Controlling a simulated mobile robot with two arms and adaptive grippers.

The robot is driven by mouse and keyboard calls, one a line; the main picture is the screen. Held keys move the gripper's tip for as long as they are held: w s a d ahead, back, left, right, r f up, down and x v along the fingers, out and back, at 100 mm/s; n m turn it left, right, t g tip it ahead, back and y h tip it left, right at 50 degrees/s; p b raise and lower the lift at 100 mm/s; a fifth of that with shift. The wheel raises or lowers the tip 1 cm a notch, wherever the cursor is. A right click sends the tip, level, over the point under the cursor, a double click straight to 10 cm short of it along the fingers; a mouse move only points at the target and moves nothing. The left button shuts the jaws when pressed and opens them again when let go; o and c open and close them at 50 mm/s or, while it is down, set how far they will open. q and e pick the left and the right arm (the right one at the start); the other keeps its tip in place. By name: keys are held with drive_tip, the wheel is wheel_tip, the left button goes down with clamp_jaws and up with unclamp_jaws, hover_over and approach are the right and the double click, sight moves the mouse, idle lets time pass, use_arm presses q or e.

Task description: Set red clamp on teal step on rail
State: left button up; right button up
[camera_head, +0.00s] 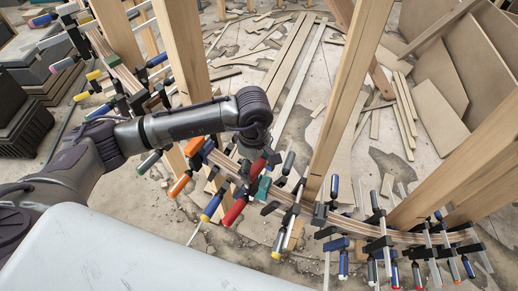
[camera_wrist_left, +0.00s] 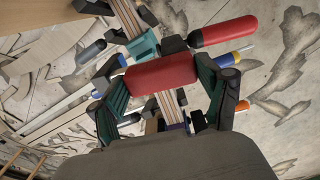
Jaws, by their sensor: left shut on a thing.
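My left gripper (camera_head: 254,158) is above the curved wooden rail. In the left wrist view its two fingers (camera_wrist_left: 166,92) are shut on a red clamp part (camera_wrist_left: 163,77), lying crosswise between them over the rail. The same red part shows below the gripper in the head view (camera_head: 257,166). The teal step (camera_head: 263,188) is on the rail just below it; it also shows in the left wrist view (camera_wrist_left: 145,45), partly covered by the red part. I cannot tell whether the red part touches the step. My right gripper is not in view.
A long red handle (camera_head: 235,212) projects beside the teal step. Several clamps with orange, blue and black handles crowd the rail (camera_head: 225,166) on both sides. Upright wooden posts (camera_head: 350,85) stand close by. Loose planks (camera_head: 292,55) lie on the floor behind.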

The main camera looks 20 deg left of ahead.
use_arm(q)
drive_tip(key=shift+w+d+r+n, duration=0.15)
drive_tip(key=shift+d+n, duration=0.1)
drive_tip(key=shift+n, duration=0.45)
drive_tip(key=shift+d+f+n+p, duration=0.1)
drive_tip(key=shift+f+n+p, duration=0.1)
drive_tip(key=shift+n+p, duration=0.15)
drive_tip(key=shift+w+f, duration=0.2)
drive_tip(key=shift+w, duration=0.1)
drive_tip(key=shift+f+b, duration=0.3)
drive_tip(key=shift+b, duration=0.4)
drive_tip(key=shift+f+b, duration=0.6)
drive_tip(key=shift+b, duration=0.05)
drive_tip(key=shift+f, duration=0.25)
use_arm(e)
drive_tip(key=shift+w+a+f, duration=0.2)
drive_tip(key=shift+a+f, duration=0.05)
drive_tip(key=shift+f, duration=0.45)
use_arm(q)
drive_tip(key=shift+b, duration=0.35)
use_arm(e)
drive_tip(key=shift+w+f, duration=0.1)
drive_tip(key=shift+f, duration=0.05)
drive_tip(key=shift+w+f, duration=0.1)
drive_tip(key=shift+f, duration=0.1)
